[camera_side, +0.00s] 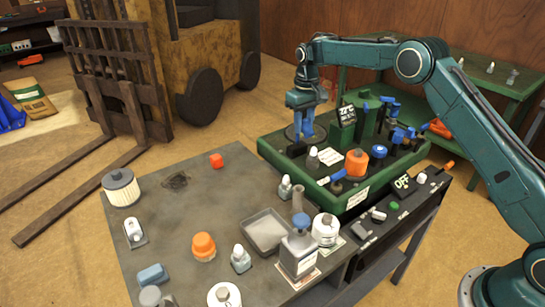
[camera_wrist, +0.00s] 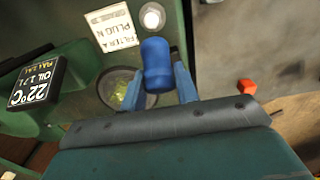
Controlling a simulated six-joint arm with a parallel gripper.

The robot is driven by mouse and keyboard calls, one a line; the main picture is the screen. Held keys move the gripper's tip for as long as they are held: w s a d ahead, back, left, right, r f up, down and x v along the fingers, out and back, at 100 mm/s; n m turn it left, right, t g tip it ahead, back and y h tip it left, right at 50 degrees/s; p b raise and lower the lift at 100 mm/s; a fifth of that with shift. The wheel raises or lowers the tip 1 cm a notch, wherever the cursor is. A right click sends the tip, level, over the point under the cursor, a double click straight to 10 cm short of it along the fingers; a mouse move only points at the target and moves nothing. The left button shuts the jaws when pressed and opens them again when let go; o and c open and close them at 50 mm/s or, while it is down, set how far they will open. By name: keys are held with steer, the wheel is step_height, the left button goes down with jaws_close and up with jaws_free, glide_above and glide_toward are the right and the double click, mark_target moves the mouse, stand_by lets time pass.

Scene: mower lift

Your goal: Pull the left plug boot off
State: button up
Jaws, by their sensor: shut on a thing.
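My gripper (camera_side: 301,122) is at the back left corner of the green mower deck (camera_side: 300,178), pointing down over a dark round opening. In the wrist view its two blue fingers (camera_wrist: 158,82) are shut on a blue plug boot (camera_wrist: 156,58), a rounded cylinder standing between them. A round recess with a yellow-green patch (camera_wrist: 117,90) shows beside and behind the left finger. The boot's lower end is hidden, so I cannot tell whether it still sits on a plug.
A printed label (camera_wrist: 111,25) and white round piece (camera_wrist: 152,17) are close to the boot. A black 22°C display (camera_side: 346,115) stands nearby. Blue-handled parts crowd the deck's right side. The grey table (camera_side: 190,225) holds a red cube (camera_side: 216,160), bottles and a tray (camera_side: 267,232).

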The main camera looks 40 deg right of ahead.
steer(key=shift+w+r, duration=0.15)
steer(key=shift+w, duration=1.65)
steer(key=o, duration=0.7)
steer(key=shift+r, duration=0.15)
